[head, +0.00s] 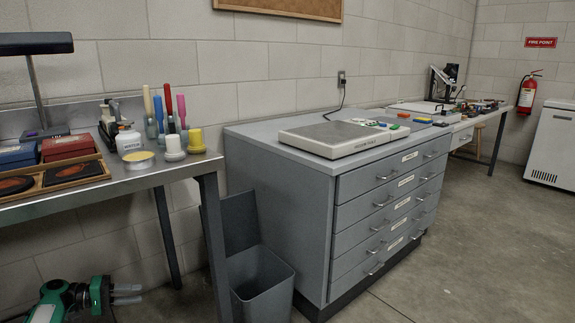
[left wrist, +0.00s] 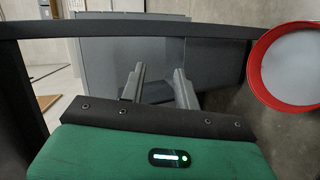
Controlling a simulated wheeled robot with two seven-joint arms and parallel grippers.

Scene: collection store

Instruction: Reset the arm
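My left gripper (head: 127,294) shows at the lower left of the head view, in front of and below the metal table's edge. It points to the right, and its two grey fingers are apart with nothing between them. In the left wrist view its fingers (left wrist: 158,88) are also spread and empty, with a grey surface beyond them. My right gripper is in neither view.
A metal table (head: 130,182) with jars, coloured handles and trays stands at the left. A grey bin (head: 262,280) stands between it and a grey drawer cabinet (head: 280,200). A flat device (head: 343,137) lies on the cabinet. Floor at the right (head: 490,240) is clear.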

